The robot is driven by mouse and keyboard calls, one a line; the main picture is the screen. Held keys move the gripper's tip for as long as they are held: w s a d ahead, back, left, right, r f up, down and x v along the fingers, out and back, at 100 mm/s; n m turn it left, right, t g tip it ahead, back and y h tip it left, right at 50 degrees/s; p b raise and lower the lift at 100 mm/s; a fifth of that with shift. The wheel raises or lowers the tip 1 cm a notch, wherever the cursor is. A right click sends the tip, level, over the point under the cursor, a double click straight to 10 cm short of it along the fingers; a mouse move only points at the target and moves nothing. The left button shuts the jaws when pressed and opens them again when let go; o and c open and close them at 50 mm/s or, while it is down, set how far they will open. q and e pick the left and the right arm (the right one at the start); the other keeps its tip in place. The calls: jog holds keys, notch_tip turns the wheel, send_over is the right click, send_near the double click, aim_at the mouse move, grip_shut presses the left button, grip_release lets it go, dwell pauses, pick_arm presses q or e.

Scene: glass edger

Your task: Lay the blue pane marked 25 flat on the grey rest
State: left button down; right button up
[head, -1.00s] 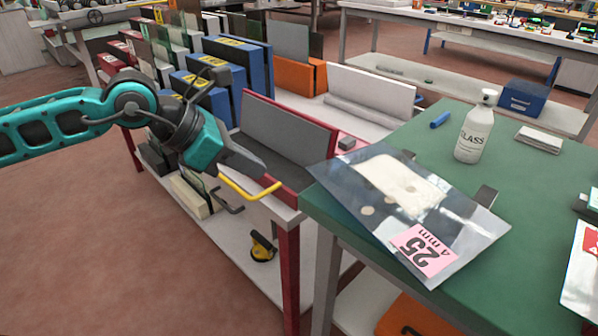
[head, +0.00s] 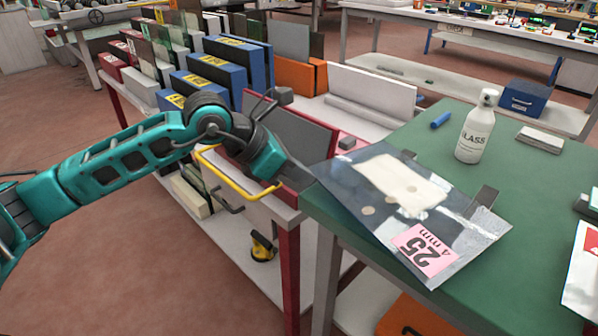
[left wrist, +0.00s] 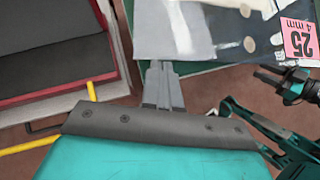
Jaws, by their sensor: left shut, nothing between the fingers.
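The pane marked 25 (head: 362,200) is see-through and bluish, with a pink "25 4 mm" label. It lies on the green table top, and its left corner reaches past the table edge. It also shows at the top of the left wrist view (left wrist: 203,48). My left gripper (head: 310,178) is shut and empty, its tips close to the pane's left edge. In the left wrist view its fingers (left wrist: 160,75) meet the pane's near edge; I cannot tell whether they touch. A grey panel in a red frame (head: 292,132) stands left of the table; I cannot tell if this is the grey rest.
A white spray bottle (head: 475,130), a blue cylinder (head: 441,119) and a pale block (head: 539,138) stand on the green table (head: 455,108). A yellow handle (head: 232,183) is beside my left arm. Blue racks (head: 212,75) stand behind. My own teal parts show in the left wrist view.

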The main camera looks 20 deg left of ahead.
aim_at(331, 172)
pick_arm(q)
jog(key=w+d, duration=0.3)
jog(key=shift+w+d, duration=0.3)
jog(key=shift+w, duration=0.1)
jog(key=shift+a+f, duration=0.1)
jog(key=shift+f, duration=0.05)
dwell(0.3)
